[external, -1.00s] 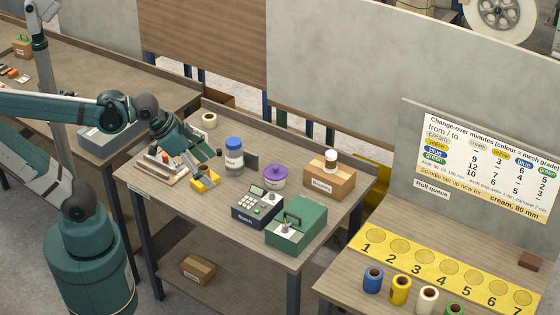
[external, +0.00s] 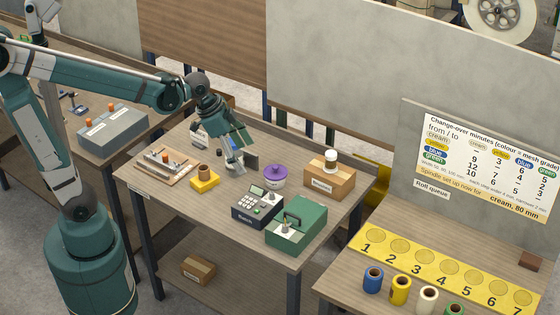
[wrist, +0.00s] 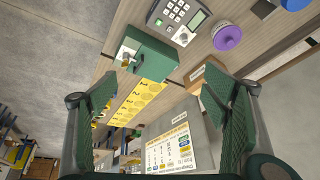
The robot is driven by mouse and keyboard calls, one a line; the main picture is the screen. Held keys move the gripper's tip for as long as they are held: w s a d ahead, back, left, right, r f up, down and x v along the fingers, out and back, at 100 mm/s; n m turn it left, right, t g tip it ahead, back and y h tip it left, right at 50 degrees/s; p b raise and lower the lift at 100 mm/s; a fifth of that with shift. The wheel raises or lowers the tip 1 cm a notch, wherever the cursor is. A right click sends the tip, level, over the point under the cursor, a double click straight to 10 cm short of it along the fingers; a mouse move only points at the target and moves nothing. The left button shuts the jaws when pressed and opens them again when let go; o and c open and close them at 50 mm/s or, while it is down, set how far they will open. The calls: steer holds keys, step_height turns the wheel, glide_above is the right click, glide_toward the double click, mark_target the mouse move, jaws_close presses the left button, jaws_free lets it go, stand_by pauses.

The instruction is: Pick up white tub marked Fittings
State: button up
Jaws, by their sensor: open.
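A small white-lidded tub (external: 331,160) stands upright on a cardboard box (external: 318,183) at the back right of the middle table. A white tub with a purple lid (external: 275,176) stands left of that box; its lid (wrist: 227,37) shows in the wrist view. A blue lid (wrist: 294,4) shows at the top edge of the wrist view. The Fittings marking is too small to read on any tub. My gripper (external: 236,168) is open, pointing down, left of the purple-lidded tub. It hides most of the place where the blue-lidded tub stood.
A keypad device (external: 258,204) and a green case (external: 297,226) stand at the table's front right. A yellow block with a brown roll (external: 204,178) and a wooden tray (external: 163,168) are at the left.

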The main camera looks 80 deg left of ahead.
steer(key=w+a+f+m+h, duration=0.1)
steer(key=w+a+f+m, duration=0.1)
steer(key=w+a+f, duration=0.85)
steer(key=m+g+h, duration=0.1)
steer(key=m, duration=0.1)
glide_above(276, 171)
steer(key=s+a, duration=0.2)
step_height(276, 171, down, 9)
steer(key=shift+a, duration=0.15)
steer(key=shift+f, duration=0.1)
steer(key=shift+x, duration=1.25)
steer(key=shift+f, duration=0.1)
steer(key=shift+s+b+x, duration=0.1)
steer(key=shift+b+x, duration=0.1)
steer(key=shift+x, duration=1.05)
steer(key=shift+s+b+x, duration=0.15)
steer(key=shift+x, duration=1.15)
